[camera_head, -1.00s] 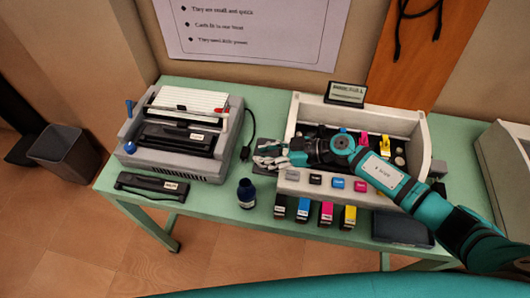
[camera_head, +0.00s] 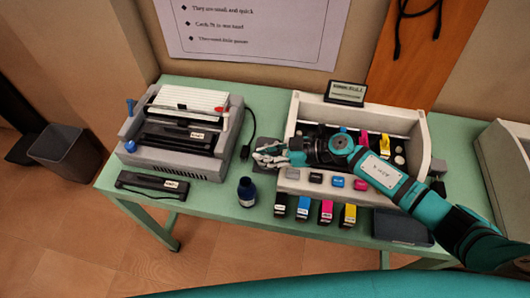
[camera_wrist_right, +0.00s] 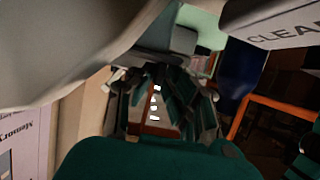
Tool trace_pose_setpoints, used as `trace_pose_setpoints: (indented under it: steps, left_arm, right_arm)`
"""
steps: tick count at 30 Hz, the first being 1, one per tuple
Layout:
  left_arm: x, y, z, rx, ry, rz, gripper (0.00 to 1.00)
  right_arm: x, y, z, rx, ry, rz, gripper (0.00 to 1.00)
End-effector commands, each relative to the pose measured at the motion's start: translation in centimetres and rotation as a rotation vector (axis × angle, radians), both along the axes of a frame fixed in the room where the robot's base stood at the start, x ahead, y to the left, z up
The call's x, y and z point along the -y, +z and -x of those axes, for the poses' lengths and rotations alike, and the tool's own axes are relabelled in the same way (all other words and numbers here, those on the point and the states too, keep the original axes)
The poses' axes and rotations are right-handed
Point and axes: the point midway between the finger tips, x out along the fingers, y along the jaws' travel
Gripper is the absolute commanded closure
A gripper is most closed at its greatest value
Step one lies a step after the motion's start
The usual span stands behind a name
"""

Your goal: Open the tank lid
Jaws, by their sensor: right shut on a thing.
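The open ink-tank unit (camera_head: 424,150) is a whitish casing on the green table, with coloured ink parts inside. My right gripper (camera_head: 265,156) is at its left side, next to a grey piece (camera_head: 266,143) there. In the right wrist view the gripper's dark fingers (camera_wrist_right: 160,98) reach up to a grey block (camera_wrist_right: 180,40), and it appears shut on this grey piece. The fingers hide most of the contact. I cannot tell whether the piece is part of the lid. My left gripper is not in view.
A grey binding machine (camera_head: 180,160) stands to the left, with a dark blue bottle (camera_head: 246,192) between. Several buttons line the unit's front, with ink cartridges (camera_head: 303,208) below. A small display (camera_head: 345,93) stands behind.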

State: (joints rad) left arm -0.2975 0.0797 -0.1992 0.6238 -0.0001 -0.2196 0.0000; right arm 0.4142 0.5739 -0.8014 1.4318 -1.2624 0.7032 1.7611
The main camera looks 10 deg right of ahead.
Motion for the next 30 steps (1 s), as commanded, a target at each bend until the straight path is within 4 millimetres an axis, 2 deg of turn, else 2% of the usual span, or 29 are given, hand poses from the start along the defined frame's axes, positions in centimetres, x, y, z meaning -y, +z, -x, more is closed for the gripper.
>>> trace_pose_setpoints:
  steps: [1,8,18,30]
  left_arm:
    - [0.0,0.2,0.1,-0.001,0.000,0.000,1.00]
    - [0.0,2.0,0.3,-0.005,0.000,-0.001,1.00]
    - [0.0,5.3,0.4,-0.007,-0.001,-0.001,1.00]
    - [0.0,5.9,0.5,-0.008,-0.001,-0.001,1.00]
  right_arm:
    - [0.3,0.4,-0.6,0.006,-0.012,0.001,1.00]
    - [0.5,1.4,-0.9,-0.062,-0.016,-0.022,1.00]
    - [0.8,3.0,-1.9,-0.289,-0.018,-0.096,1.00]
    - [1.2,3.8,-3.1,-0.514,-0.019,-0.170,1.00]
